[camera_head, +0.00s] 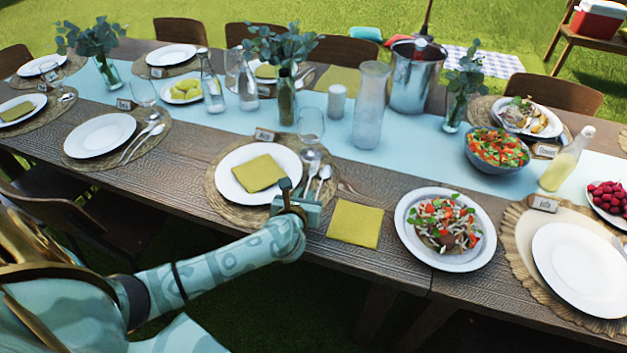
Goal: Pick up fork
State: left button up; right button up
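My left gripper (297,203) is at the front edge of the table, just in front of the middle place setting. Its fingers are small and partly hidden by its own body, so I cannot tell whether they are open or shut. Silver cutlery (324,174) lies on the round woven mat (219,196), right of the white plate (233,187). The gripper is close in front of it and hides its lower ends. One piece has a spoon-like head; I cannot tell which is a fork. More cutlery (619,246) shows at the right edge. My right gripper is not in view.
A yellow napkin (355,224) lies right of the gripper, with a salad plate (403,222) beyond it. A wine glass (310,122) and a name card (264,135) stand behind the middle setting. A glass carafe (370,105) and metal bucket (416,78) stand farther back.

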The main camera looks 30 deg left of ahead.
aim_at(308, 186)
pick_arm(q)
jog(key=shift+x, duration=0.75)
jog(key=shift+w+a+f, duration=0.2)
jog(key=shift+w, duration=0.05)
jog(key=shift+r, duration=0.1)
grip_shut()
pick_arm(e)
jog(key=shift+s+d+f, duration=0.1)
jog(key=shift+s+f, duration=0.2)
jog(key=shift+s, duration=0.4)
pick_arm(q)
jog(key=shift+r, duration=0.1)
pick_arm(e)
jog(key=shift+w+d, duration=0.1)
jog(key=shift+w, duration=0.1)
